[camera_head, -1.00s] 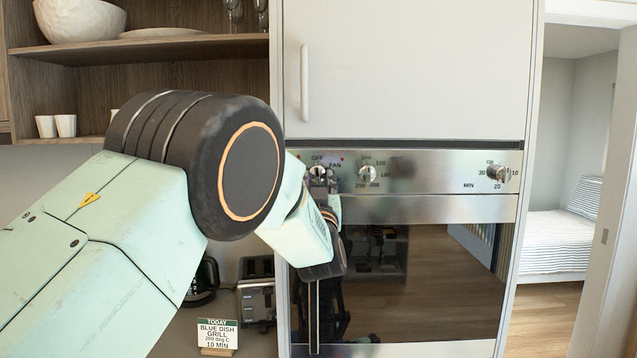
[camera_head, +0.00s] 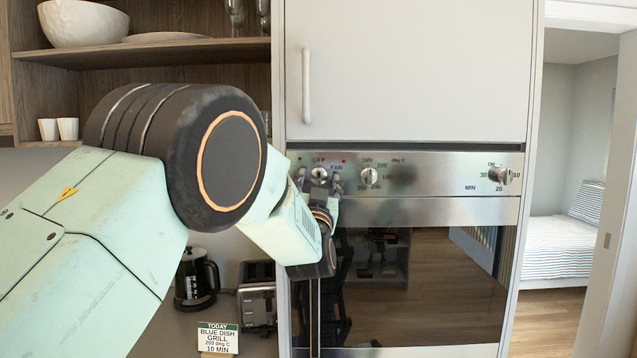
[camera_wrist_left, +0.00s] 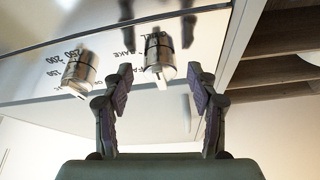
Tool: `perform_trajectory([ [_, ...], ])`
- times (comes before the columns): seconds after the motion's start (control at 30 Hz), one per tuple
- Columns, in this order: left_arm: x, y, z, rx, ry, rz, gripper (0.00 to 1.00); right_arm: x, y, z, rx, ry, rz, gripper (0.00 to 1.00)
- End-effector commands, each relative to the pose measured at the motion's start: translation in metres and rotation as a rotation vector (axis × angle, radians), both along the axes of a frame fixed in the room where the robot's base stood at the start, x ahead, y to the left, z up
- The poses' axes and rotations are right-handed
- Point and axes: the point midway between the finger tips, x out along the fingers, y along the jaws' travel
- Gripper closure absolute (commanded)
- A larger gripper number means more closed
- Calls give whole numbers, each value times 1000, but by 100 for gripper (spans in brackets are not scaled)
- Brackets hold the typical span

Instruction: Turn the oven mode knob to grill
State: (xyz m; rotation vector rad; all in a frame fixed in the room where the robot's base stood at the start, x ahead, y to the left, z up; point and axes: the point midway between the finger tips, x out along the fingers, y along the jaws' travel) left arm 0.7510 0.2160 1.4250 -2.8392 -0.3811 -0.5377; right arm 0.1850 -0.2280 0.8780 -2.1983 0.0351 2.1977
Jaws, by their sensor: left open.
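The oven mode knob (camera_head: 319,175) is the leftmost silver knob on the steel control panel (camera_head: 430,172). OFF and FAN labels show near it; I cannot read its exact setting. My left gripper (camera_head: 319,184) is open in front of it, with one finger on each side of the knob in this view. In the left wrist view, the mode knob (camera_wrist_left: 160,55) shows between and beyond the open fingertips (camera_wrist_left: 160,76), with a BAKE label beside it. No clear contact shows. My right gripper is not in view.
The temperature knob (camera_head: 368,176) is close on the right, and the minute timer knob (camera_head: 499,175) is farther right. The dark oven door (camera_head: 430,285) is below.

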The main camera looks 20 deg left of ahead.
Motion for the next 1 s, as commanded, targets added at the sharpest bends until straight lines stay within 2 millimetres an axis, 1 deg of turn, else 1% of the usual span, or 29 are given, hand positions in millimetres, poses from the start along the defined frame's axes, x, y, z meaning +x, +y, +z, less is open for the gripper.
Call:
perform_trajectory([
  [0.17,-2,-1,-2,0,2,-1,42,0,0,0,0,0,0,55],
  [0.27,-8,-2,-4,1,2,0,42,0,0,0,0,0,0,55],
  [0.6,-50,-13,-21,3,2,-1,42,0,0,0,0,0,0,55],
  [0.7,-59,-14,-26,0,1,-1,42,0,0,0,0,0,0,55],
  [0.83,-66,-16,-28,1,0,-1,42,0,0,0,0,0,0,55],
  [1.0,-68,-16,-29,0,0,0,42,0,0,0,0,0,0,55],
])
